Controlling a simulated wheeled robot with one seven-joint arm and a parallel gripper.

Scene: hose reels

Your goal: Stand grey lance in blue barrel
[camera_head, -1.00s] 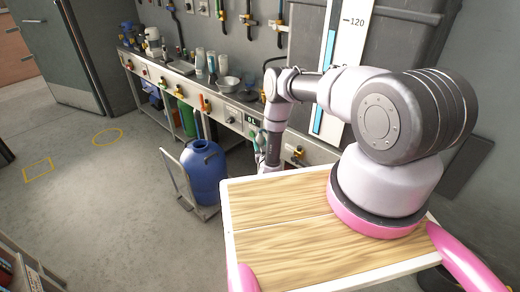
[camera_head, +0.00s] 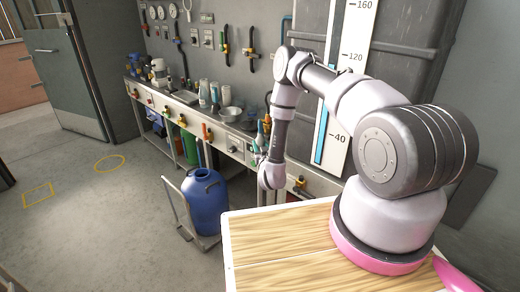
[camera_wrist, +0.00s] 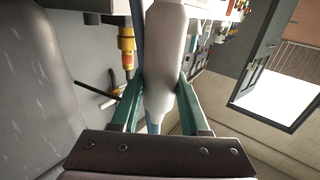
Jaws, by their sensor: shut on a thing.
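The blue barrel (camera_head: 207,207) stands upright on a low hand truck on the floor, left of my wooden deck, its dark mouth open at the top. My gripper (camera_wrist: 160,88) has green fingers shut on a smooth pale grey body, which I take to be the grey lance (camera_wrist: 164,45). The ends of the lance are not clear in the wrist view. In the head view my gripper (camera_head: 259,145) is small, near the bench front and right of the barrel, apart from it. The lance cannot be made out clearly there.
A long workbench (camera_head: 188,98) with bottles and a bowl (camera_head: 231,113) runs along the wall behind the barrel. The hand truck (camera_head: 177,205) has an upright handle left of the barrel. A tall dark tank with a gauge (camera_head: 345,75) stands at right. Floor at left is clear.

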